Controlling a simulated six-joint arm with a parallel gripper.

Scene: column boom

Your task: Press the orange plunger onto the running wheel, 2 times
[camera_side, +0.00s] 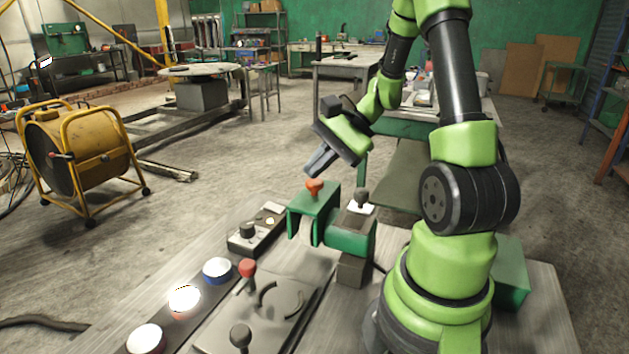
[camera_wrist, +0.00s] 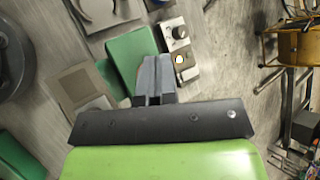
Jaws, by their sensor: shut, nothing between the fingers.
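The orange plunger (camera_side: 314,188) stands upright on top of the green guard (camera_side: 312,205) of a bench machine. The pale wheel (camera_side: 307,233) shows partly below the guard; I cannot tell whether it turns. My gripper (camera_side: 317,163) is shut and empty, tilted down, with its fingertips just above the plunger in the side view and apart from it. In the wrist view the shut fingers (camera_wrist: 156,72) reach over the green housing (camera_wrist: 131,52); the plunger is hidden there.
A black-knobbed lever (camera_side: 361,195) rises right of the guard. A control box (camera_side: 257,230) stands at its left. In front are a plate with a red-knobbed lever (camera_side: 248,268) and a row of round lamps or buttons (camera_side: 184,300). The air above the bench's left side is clear.

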